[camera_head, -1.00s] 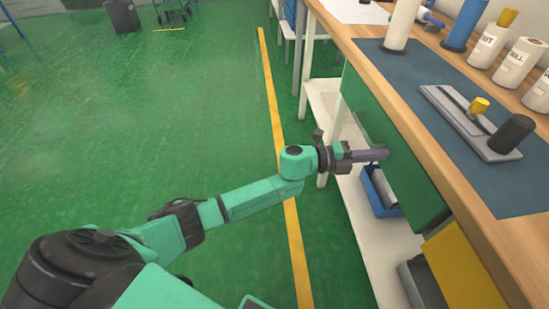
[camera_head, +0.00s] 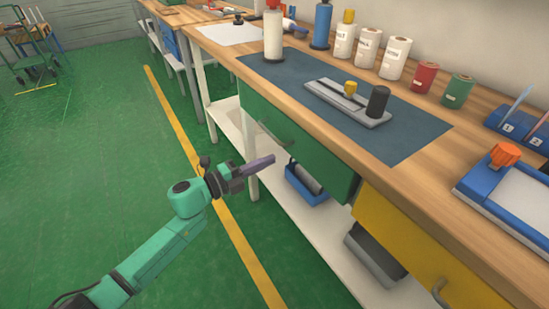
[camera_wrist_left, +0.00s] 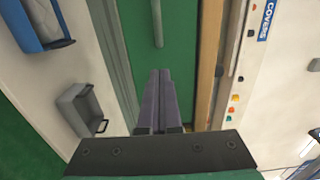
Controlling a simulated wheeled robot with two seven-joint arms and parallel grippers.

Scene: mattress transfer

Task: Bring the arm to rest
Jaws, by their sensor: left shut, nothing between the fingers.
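My left gripper (camera_head: 270,160) is in front of the workbench, below the tabletop edge and near the green drawer (camera_head: 315,155). Its two long purple-grey fingers are shut together and hold nothing. In the left wrist view the shut fingers (camera_wrist_left: 158,75) point towards the green drawer front (camera_wrist_left: 130,35) and its bar handle (camera_wrist_left: 157,22). I cannot tell the exact gap between fingertips and drawer. The left arm reaches in from the lower left, over the floor. My right gripper is not in view.
The wooden workbench (camera_head: 440,225) carries a blue mat (camera_head: 415,140), spools and a blue tray (camera_head: 515,190). Below are a yellow drawer (camera_head: 415,240), a blue bin (camera_head: 305,190) and a grey bin (camera_head: 372,255) on a white shelf. Green floor on the left is open; a cart (camera_head: 35,50) stands far back.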

